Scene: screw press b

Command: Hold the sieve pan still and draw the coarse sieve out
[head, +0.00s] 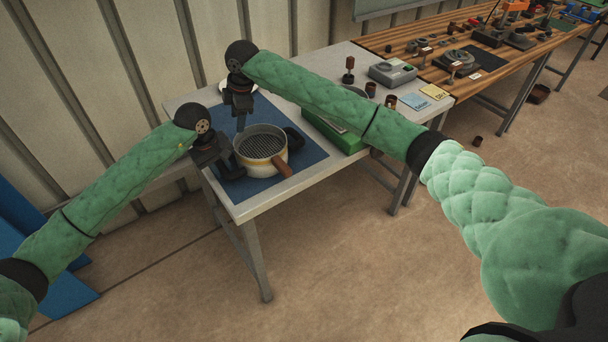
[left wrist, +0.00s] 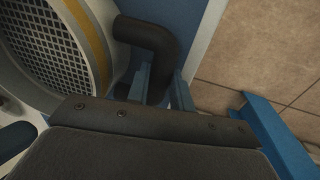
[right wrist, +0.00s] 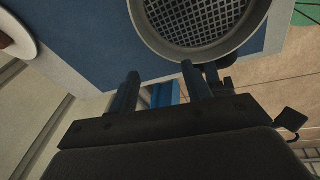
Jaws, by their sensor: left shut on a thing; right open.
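The sieve pan (head: 262,167) is a round cream vessel with a yellow band, standing on a blue mat. The coarse sieve (head: 260,146), a grey-rimmed mesh, sits in its top; the mesh also shows in the left wrist view (left wrist: 45,45) and right wrist view (right wrist: 195,18). Dark side handles stick out left and right of the pan; a brown handle (head: 282,166) sticks out at its front. My left gripper (head: 232,172) is shut on the dark left handle (left wrist: 155,38). My right gripper (head: 240,122) is open and empty behind the pan, its fingers (right wrist: 160,90) close to the sieve's rim.
The blue mat (head: 225,185) lies on a grey table near its front edge. A white dish (right wrist: 20,40) lies behind my right gripper. A green box (head: 335,135) stands right of the mat, with a grey device (head: 392,73) beyond. A wooden bench continues at the back right.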

